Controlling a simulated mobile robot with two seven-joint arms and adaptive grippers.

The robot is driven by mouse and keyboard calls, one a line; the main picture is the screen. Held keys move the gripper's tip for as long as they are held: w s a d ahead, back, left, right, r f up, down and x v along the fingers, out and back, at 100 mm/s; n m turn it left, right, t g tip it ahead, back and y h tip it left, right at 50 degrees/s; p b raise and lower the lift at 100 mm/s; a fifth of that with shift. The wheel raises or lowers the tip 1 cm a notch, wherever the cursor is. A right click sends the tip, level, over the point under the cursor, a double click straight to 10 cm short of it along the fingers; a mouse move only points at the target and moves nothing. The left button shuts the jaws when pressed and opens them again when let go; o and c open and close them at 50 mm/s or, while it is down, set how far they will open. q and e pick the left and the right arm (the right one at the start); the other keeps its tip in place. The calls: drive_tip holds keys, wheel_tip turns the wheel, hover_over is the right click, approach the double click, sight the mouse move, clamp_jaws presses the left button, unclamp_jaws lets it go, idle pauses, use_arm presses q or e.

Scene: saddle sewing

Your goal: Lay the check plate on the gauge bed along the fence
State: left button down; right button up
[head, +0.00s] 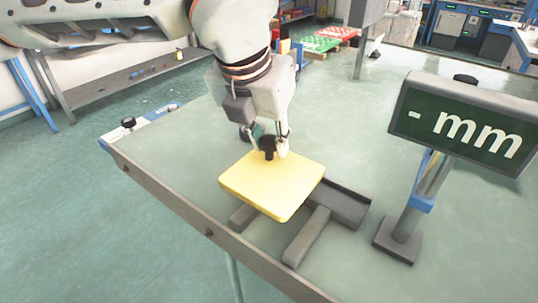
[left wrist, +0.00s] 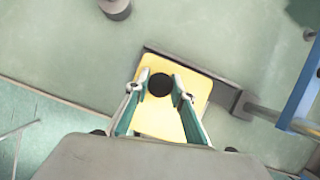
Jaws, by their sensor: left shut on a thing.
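The check plate is a yellow square plate (head: 270,186) with a black knob (head: 268,145) on top. My left gripper (head: 267,150) points down and is shut on the knob. In the left wrist view the fingers (left wrist: 160,88) stand on both sides of the knob, with the yellow plate (left wrist: 160,122) below. The plate is over the dark grey gauge bed (head: 345,207), covering much of it; I cannot tell whether it touches. The bed's right end, with a raised edge that may be the fence, and two grey bars (head: 306,238) show from under the plate. My right gripper is not in view.
A display reading "- mm" (head: 462,125) stands on a post with a dark foot (head: 398,240) right of the bed. The green table's front edge (head: 215,235) runs close to the bars. A small device (head: 130,128) lies at the left corner. The table behind the display is mostly clear.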

sight(267, 150)
use_arm(q)
wheel_tip(267, 150, down, 4)
drive_tip(key=shift+r, duration=0.25)
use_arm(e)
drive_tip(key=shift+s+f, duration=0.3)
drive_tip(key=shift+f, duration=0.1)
use_arm(q)
drive_tip(key=shift+f, duration=0.1)
drive_tip(key=c, duration=1.7)
unclamp_jaws()
